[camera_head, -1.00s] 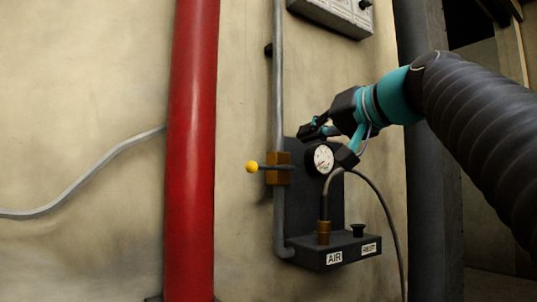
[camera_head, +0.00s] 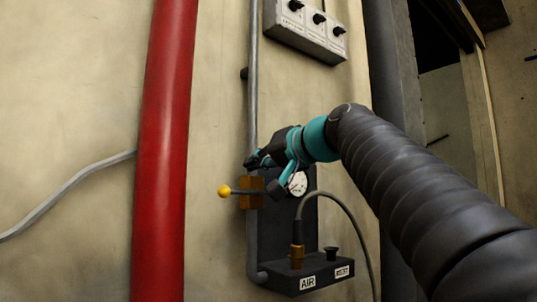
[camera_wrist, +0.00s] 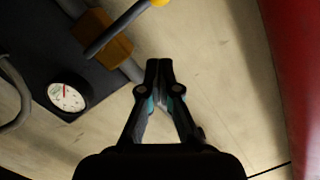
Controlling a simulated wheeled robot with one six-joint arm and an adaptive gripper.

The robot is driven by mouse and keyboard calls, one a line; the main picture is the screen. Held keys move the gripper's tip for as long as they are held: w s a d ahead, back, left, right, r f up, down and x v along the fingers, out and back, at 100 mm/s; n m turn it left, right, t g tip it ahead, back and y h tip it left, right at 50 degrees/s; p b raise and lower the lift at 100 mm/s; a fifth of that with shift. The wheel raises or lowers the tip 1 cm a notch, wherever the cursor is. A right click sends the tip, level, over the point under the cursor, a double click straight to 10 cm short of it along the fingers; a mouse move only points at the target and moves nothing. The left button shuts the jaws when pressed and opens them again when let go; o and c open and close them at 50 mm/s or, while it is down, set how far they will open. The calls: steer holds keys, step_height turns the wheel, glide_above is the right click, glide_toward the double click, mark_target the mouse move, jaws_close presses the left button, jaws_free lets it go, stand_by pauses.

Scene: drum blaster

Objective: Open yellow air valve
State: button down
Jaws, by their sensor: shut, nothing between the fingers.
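The air valve has a brass-coloured body (camera_head: 251,192) on the grey vertical pipe and a dark lever with a yellow ball knob (camera_head: 224,191) sticking out to the left. In the wrist view the valve body (camera_wrist: 104,38) is at the upper left, and the yellow knob (camera_wrist: 160,2) is cut off by the top edge. My gripper (camera_head: 251,161) is just above the valve in the head view. In the wrist view my gripper (camera_wrist: 158,64) has its fingertips together and empty, apart from the lever, with bare wall behind them.
A round gauge (camera_head: 297,183) sits on a dark panel right of the valve. Below are a box labelled AIR (camera_head: 307,283) and a black hose (camera_head: 340,205). A thick red pipe (camera_head: 162,150) stands to the left. A switch box (camera_head: 308,28) hangs above.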

mark_target(245, 192)
steer(key=shift+w+a+f+b, duration=0.2)
steer(key=shift+a+f+b, duration=0.05)
steer(key=shift+a+f, duration=0.65)
steer(key=shift+w+a+f+b, duration=0.2)
steer(key=shift+a+f+b, duration=0.05)
steer(key=shift+a+f, duration=0.6)
steer(key=shift+f, duration=0.15)
